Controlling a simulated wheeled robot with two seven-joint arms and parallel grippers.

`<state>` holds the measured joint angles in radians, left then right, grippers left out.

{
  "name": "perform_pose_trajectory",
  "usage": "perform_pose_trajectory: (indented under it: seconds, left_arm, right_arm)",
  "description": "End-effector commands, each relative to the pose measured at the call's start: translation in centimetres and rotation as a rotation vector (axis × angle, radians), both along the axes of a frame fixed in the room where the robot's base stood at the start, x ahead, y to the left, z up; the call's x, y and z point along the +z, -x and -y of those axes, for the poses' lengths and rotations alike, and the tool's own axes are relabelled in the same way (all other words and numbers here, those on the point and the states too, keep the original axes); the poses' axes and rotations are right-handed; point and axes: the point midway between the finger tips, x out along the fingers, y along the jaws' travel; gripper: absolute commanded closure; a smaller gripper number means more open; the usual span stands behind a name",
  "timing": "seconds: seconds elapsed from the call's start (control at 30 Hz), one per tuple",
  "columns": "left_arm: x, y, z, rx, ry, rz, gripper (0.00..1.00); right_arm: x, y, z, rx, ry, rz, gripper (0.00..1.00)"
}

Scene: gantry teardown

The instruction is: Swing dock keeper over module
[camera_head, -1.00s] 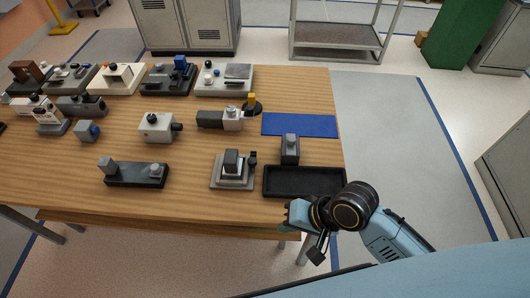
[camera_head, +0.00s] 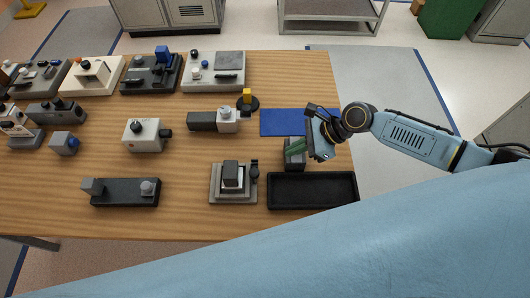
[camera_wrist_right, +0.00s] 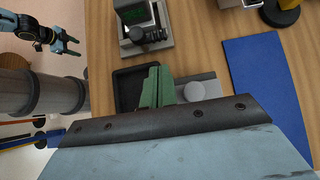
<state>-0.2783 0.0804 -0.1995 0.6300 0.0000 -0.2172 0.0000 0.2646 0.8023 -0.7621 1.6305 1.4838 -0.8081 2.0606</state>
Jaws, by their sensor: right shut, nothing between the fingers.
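The dock (camera_head: 218,196) is a light grey stepped base near the table's front, left of the black tray. A dark-topped block, seemingly the module (camera_head: 232,173), sits on it. A dark upright piece, apparently the keeper (camera_head: 254,168), stands at the dock's right side, beside the module. In the right wrist view the dock's dark knobbed part (camera_wrist_right: 148,36) shows at the top. My right gripper (camera_head: 297,148) is shut and empty, over the grey knobbed block right of the dock; its green fingers (camera_wrist_right: 156,87) are together. My left gripper (camera_wrist_right: 72,46) shows small in the right wrist view, fingers apart.
A black tray (camera_head: 312,204) lies at the front right. A grey block with a round knob (camera_wrist_right: 203,90) stands behind it, close to my right gripper. A blue mat (camera_head: 284,122) lies farther back. Several fixtures fill the left and back; bare wood lies left of the dock.

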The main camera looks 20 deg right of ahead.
Motion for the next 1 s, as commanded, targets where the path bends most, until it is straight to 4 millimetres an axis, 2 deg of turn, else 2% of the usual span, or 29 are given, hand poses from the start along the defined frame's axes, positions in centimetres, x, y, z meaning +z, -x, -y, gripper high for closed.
perform_pose_trajectory:
  seconds: [0.03, 0.1, 0.2, 0.33, 0.6, 0.8, 1.0]
  left_arm:
    - [-0.1, 1.8, -0.1, 0.000, -0.002, -0.028, 0.42]
    - [-0.2, 3.5, -0.2, 0.000, -0.005, -0.055, 0.42]
    - [-0.3, 4.7, -0.3, 0.000, -0.007, -0.072, 0.42]
    - [-0.4, 4.2, -0.2, 0.000, -0.005, -0.064, 0.42]
    - [-0.9, 1.0, 0.0, 0.000, 0.000, -0.013, 0.42]
    - [-1.4, 1.4, 0.0, 0.000, 0.000, -0.020, 0.42]
    - [-1.6, 2.4, -0.1, 0.000, -0.002, -0.035, 0.42]
  right_arm:
    - [0.0, 0.0, 0.0, 0.001, 0.000, 0.001, 1.00]
    - [0.0, 0.0, 0.0, 0.001, 0.000, 0.001, 1.00]
    - [-0.1, 0.0, -0.2, 0.001, 0.000, 0.001, 1.00]
    - [-1.0, -0.2, -1.0, 0.003, -0.001, 0.000, 1.00]
    - [-4.4, -1.2, -4.4, 0.003, -0.002, 0.001, 1.00]
    - [-6.4, -1.8, -6.2, 0.003, -0.001, 0.002, 1.00]
    - [-7.1, -2.0, -6.8, 0.003, 0.001, 0.003, 1.00]
